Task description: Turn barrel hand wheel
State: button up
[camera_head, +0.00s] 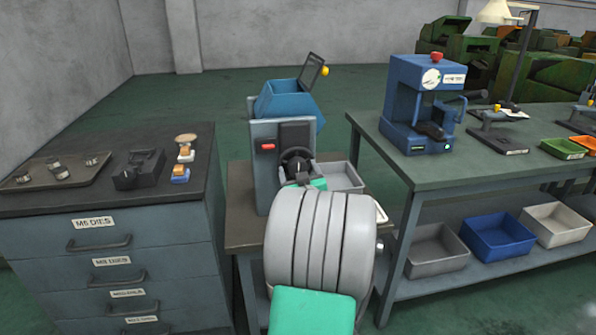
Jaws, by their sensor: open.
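The machine (263,170) stands on a small bench in the middle, with a blue hopper or barrel (285,101) on top. My gripper (300,178) shows only as a small dark piece beyond the arm, at the lower edge of the wheel. It is open. The arm hides most of it, and I cannot tell whether it touches the wheel.
A drawer cabinet (95,240) with a tray (54,173) and small tools stands at left. A workbench (445,172) with a blue press (425,105) stands at right, bins below. A grey bin (340,177) sits beside the machine. Green floor lies open behind.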

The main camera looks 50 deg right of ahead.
jog(key=c, duration=1.4)
